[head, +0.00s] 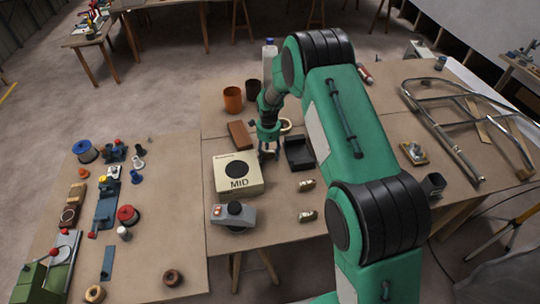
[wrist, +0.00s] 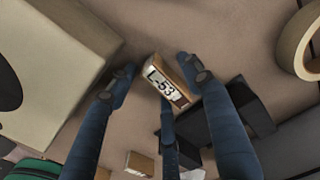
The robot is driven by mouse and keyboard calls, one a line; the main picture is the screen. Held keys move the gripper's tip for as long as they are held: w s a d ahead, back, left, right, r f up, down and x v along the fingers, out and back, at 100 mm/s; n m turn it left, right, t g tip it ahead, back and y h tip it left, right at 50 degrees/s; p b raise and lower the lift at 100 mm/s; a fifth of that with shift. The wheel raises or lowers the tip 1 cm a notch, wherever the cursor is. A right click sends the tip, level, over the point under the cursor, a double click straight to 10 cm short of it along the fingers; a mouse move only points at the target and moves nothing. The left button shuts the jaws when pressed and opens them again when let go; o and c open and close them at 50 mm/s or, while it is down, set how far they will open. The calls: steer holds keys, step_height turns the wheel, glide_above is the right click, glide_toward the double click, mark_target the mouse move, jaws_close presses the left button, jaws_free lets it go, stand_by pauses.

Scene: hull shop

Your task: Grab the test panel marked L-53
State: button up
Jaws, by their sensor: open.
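The test panel marked L-53 (wrist: 172,82) is a small block with a tan body and a white label, seen in the wrist view. It lies on the brown table top, tilted in the picture. My gripper (wrist: 158,76) is open, with its blue fingers spread around the panel. The right fingertip appears close beside the panel's right edge; I cannot tell whether it touches. In the head view my gripper (head: 268,150) points down at the table, and its fingers mostly hide the panel.
A beige box marked MID (head: 238,190) stands close to the left of my gripper. A black tray (head: 299,154) is close on the right, and a tape ring (wrist: 300,42) is nearby. Two other small labelled blocks (head: 306,185) lie nearer the front. A brown brick (head: 240,135) lies behind left.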

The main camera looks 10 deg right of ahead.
mark_target(268, 152)
stand_by(0.3)
steer(key=c, duration=1.1)
steer(key=shift+r, duration=0.1)
steer(key=shift+r, duration=0.7)
step_height(268, 152, up, 2)
steer(key=shift+r+p, duration=0.1)
steer(key=shift+p, duration=0.4)
steer(key=s, duration=0.5)
steer(key=s+p, duration=0.1)
steer(key=s, duration=0.4)
steer(key=s+d+r, duration=0.1)
steer(key=s, duration=0.5)
steer(key=shift+r+p, duration=0.1)
steer(key=shift+p, duration=0.25)
